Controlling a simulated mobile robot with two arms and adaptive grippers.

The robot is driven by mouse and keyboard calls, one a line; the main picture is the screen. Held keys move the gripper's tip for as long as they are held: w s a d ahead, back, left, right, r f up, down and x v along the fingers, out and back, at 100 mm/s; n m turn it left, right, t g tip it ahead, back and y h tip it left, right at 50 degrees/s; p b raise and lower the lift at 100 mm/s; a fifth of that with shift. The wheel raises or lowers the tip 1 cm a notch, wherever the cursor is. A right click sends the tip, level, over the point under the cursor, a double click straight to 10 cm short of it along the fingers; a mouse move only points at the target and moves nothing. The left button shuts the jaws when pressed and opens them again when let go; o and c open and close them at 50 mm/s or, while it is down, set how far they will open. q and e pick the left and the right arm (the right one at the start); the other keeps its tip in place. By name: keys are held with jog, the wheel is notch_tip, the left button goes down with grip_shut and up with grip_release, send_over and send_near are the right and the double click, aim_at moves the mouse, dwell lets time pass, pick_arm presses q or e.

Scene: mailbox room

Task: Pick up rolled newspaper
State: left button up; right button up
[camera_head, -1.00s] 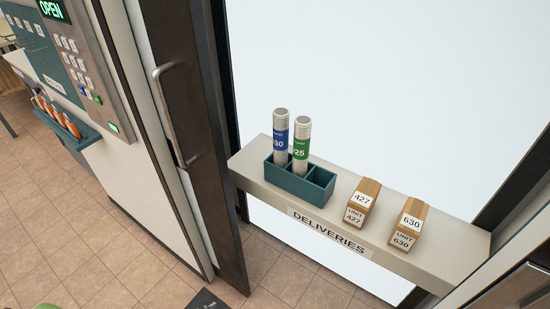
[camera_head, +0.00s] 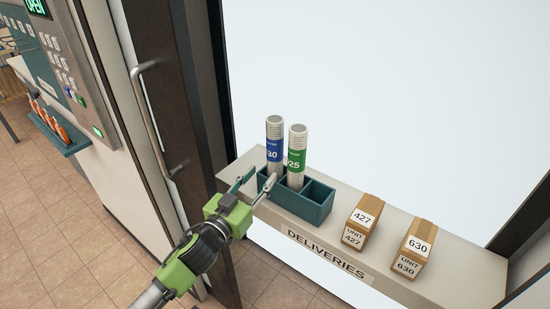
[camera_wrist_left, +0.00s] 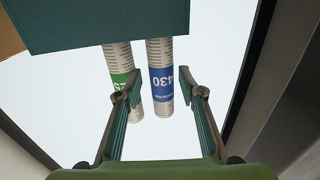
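Two rolled newspapers stand upright in a teal divided holder (camera_head: 310,208) on the deliveries shelf. The left one has a blue band (camera_head: 274,143) ending in 30; the right one has a green band (camera_head: 297,155) ending in 25. My left gripper (camera_head: 256,183) is open and empty, just in front of and to the left of the holder. In the left wrist view, which appears upside down, the blue-banded newspaper (camera_wrist_left: 161,82) reads 430 and lies between the open fingers (camera_wrist_left: 157,95), farther off. The green-banded one (camera_wrist_left: 122,75) is near the left finger. My right gripper is not in view.
Two brown boxes labelled 427 (camera_head: 362,220) and 630 (camera_head: 413,245) sit on the shelf (camera_head: 330,252), right of the holder. A dark door frame with a metal handle (camera_head: 150,115) stands left of my arm. A keypad panel (camera_head: 65,70) is farther left.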

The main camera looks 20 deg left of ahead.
aim_at(271, 165)
pick_arm(q)
jog(key=w, duration=0.3)
jog(key=w+d, duration=0.1)
jog(key=w, duration=0.2)
jog(key=w+p, duration=0.1)
jog(key=w, duration=0.2)
jog(key=shift+w+d+f, duration=0.15)
jog(key=shift+d+f, duration=0.05)
jog(key=shift+d, duration=0.2)
jog(key=c, duration=0.9)
